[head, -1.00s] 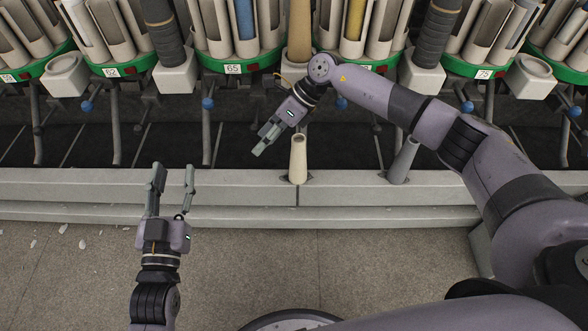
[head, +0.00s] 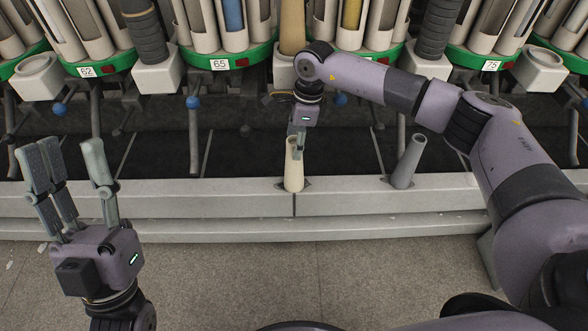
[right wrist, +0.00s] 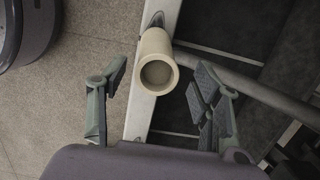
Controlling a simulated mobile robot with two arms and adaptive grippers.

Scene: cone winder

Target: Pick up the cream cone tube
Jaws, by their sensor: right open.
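The cream cone tube (head: 293,172) stands nearly upright on the pale rail at the front of the machine. In the right wrist view its open round end (right wrist: 157,73) faces the camera. My right gripper (head: 298,146) is open at the tube's upper end. In the right wrist view my right gripper's fingers (right wrist: 162,84) stand apart on either side of the tube, with gaps showing. Whether a finger touches it cannot be told. My left gripper (head: 68,160) is open and empty, over the floor and rail at the left.
A grey tube (head: 407,163) leans on the same rail (head: 345,197) to the right. Behind are green-rimmed winding units (head: 218,62) with several tubes, and blue-knobbed levers (head: 193,103). The speckled floor (head: 240,280) in front is mostly clear.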

